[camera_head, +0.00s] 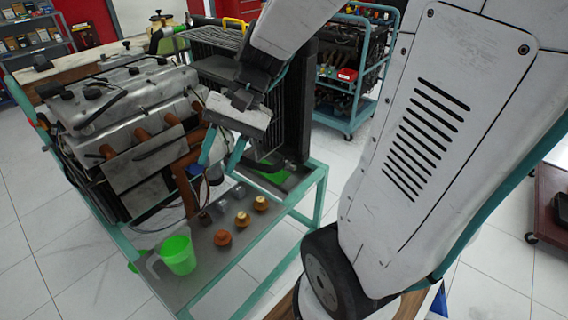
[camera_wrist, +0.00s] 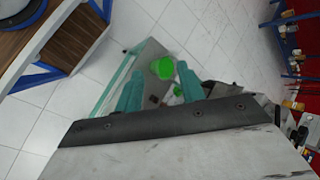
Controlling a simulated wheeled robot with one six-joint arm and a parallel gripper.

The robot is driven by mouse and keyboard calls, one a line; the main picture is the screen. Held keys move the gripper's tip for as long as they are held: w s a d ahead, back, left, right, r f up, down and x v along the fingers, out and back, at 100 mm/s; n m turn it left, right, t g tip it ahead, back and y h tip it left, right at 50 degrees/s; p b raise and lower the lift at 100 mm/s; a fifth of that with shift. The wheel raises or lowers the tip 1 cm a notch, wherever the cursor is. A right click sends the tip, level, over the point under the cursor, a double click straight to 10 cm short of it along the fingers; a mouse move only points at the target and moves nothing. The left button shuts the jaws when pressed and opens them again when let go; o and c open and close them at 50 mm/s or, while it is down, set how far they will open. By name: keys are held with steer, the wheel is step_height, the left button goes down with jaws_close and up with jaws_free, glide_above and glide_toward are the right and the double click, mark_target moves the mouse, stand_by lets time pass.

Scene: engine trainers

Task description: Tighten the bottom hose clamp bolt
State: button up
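My gripper (camera_head: 218,167) hangs between the engine (camera_head: 125,95) and the black radiator (camera_head: 292,115), above the stand's lower shelf. Its two teal fingers are apart with nothing visible between them; they also show apart in the wrist view (camera_wrist: 160,69). A dark hose (camera_head: 288,165) shows low by the radiator, to the right of the fingers and apart from them in the picture. I cannot make out the bottom hose clamp or its bolt in either view. My arm and gripper hide part of the radiator and the space behind them.
The teal stand (camera_head: 309,180) carries the engine. A green jug (camera_head: 178,253) and several brownish caps or fittings (camera_head: 243,219) are on its lower shelf. A teal cart (camera_head: 347,122) stands behind, right. A wooden-topped table (camera_wrist: 40,45) is left in the wrist view. White floor lies open around.

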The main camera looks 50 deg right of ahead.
steer(key=w+d+f+m+t+y, duration=0.3)
steer(key=w+d+f+m+t, duration=0.15)
steer(key=w+d+m, duration=0.35)
steer(key=m+t+h, duration=0.9)
steer(key=m+h, duration=0.2)
steer(key=m, duration=0.7)
glide_toward(295, 167)
steer(key=x, duration=0.8)
steer(key=shift+w+a, duration=0.1)
steer(key=shift+w, duration=0.15)
jaws_close()
